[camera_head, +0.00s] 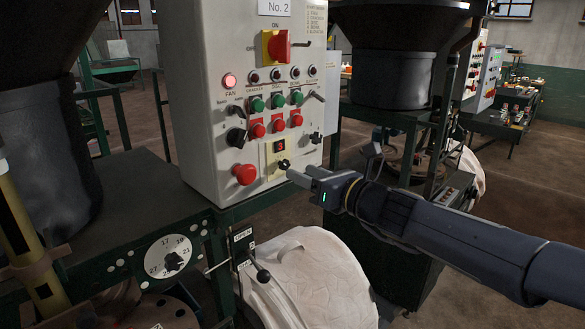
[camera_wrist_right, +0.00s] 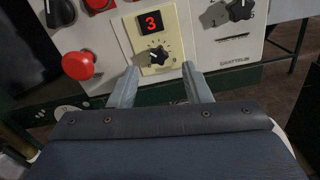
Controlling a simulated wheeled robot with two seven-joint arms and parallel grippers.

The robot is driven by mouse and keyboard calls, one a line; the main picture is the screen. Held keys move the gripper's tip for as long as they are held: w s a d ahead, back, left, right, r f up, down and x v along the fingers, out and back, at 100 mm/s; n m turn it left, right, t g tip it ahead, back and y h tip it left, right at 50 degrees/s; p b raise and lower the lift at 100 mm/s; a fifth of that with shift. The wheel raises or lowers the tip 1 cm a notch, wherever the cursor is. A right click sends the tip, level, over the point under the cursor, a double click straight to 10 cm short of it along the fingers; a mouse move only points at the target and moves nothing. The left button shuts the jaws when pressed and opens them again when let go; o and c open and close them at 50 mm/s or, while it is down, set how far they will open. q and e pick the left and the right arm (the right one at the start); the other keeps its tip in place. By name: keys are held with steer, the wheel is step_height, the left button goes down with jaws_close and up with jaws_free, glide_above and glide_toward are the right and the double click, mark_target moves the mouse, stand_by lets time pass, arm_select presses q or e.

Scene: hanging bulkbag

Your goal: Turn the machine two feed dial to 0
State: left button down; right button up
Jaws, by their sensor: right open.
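The machine two control box (camera_head: 222,70) carries a "No. 2" label. Low on its front is a cream plate (camera_head: 272,158) with a small red-lit display and a black feed dial (camera_head: 284,165). In the right wrist view the display (camera_wrist_right: 152,22) reads 3, and the black dial (camera_wrist_right: 158,57) sits below it. My right gripper (camera_head: 298,176) reaches in from the right, close to the dial. In the wrist view its fingers (camera_wrist_right: 160,82) are apart, with the dial just beyond and between the tips; contact cannot be told. My left gripper is not in view.
A red mushroom button (camera_head: 245,174) is left of the dial, and a black selector knob (camera_wrist_right: 239,9) is to its right in the wrist view. Red and green buttons sit above. A white bulk bag (camera_head: 310,280) hangs below the box. A numbered round dial (camera_head: 168,257) is at lower left.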

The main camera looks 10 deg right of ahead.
mark_target(287, 167)
steer(key=shift+x, duration=2.2)
steer(key=shift+a, duration=0.1)
jaws_close()
steer(key=n+b, duration=1.2)
steer(key=n, duration=0.5)
steer(key=shift+f+n, duration=0.1)
steer(key=shift+n, duration=0.6)
